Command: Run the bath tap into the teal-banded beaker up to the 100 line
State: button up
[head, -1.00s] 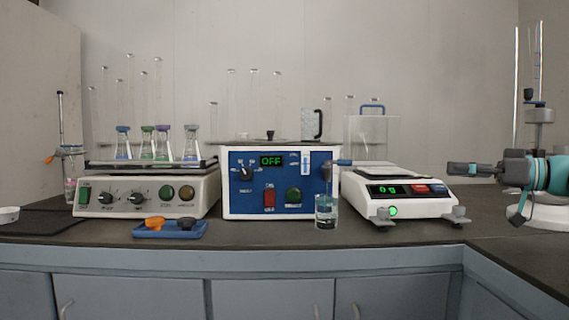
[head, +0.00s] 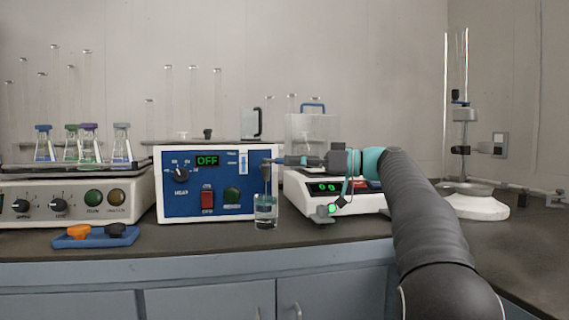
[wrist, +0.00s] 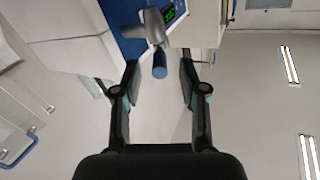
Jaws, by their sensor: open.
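The water bath (head: 215,205) has a blue front panel and an OFF display. Its tap (head: 266,172) is at the panel's right edge, with a grey body and a blue lever (wrist: 160,66). A small clear beaker (head: 265,212) stands upright on the bench below the spout. Some clear liquid seems to be low in it; its band and 100 line are too small to read. My gripper (head: 308,160) is at the tap, pointing left. In the wrist view, my gripper (wrist: 158,74) is open, with the lever's end between the fingertips and gaps on both sides.
A balance (head: 325,190) stands right of the bath, below my arm. A shaker (head: 75,200) carrying several flasks is on the left. A blue tray (head: 95,240) lies at the front edge. A glass mug (head: 250,123) sits on the bath. The bench front right of the beaker is clear.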

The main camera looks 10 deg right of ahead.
aim_at(278, 161)
jog(key=shift+x, duration=1.6)
grip_shut()
